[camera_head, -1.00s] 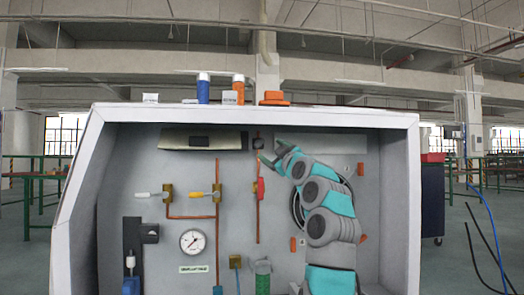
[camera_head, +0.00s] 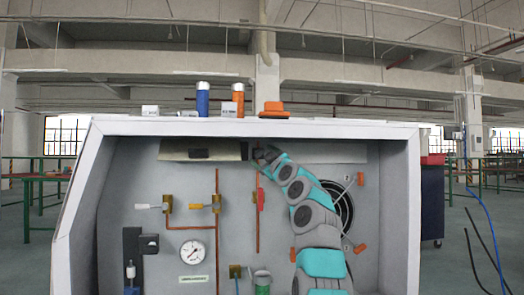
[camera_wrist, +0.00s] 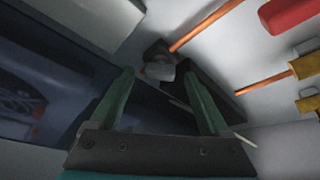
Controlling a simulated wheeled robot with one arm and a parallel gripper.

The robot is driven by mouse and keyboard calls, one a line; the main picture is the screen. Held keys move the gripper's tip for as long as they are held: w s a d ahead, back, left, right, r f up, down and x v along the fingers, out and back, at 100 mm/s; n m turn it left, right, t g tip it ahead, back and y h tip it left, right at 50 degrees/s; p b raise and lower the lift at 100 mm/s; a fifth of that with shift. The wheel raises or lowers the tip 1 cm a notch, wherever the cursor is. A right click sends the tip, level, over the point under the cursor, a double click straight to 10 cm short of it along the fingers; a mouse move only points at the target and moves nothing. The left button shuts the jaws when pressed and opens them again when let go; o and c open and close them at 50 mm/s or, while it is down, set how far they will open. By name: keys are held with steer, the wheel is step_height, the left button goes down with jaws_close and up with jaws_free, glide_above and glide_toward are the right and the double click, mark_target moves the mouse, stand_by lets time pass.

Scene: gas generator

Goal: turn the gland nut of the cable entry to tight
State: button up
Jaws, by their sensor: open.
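The cable entry is a dark block (camera_wrist: 205,88) at the top of the cabinet's back panel, with an orange-brown pipe running from it. A small grey nut-like piece (camera_wrist: 160,70), apparently the gland nut, stands out from it. My gripper (camera_wrist: 158,76) is open, its two green fingers reaching toward the grey piece, which appears between the fingertips; I cannot tell whether they touch it. In the head view my gripper (camera_head: 263,157) is at the top of the panel and largely covers the entry. The nut's turn position cannot be read.
A red-handled valve (camera_head: 260,199) sits just below the gripper; it also shows in the wrist view (camera_wrist: 290,12). White-handled (camera_head: 150,206) and yellow-handled (camera_head: 203,207) valves and a gauge (camera_head: 192,252) are to the left. The cabinet's top edge (camera_head: 330,128) lies close above.

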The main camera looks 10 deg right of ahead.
steer(key=shift+w, duration=0.5)
steer(key=shift+c, duration=0.2)
steer(key=shift+a, duration=0.1)
jaws_close()
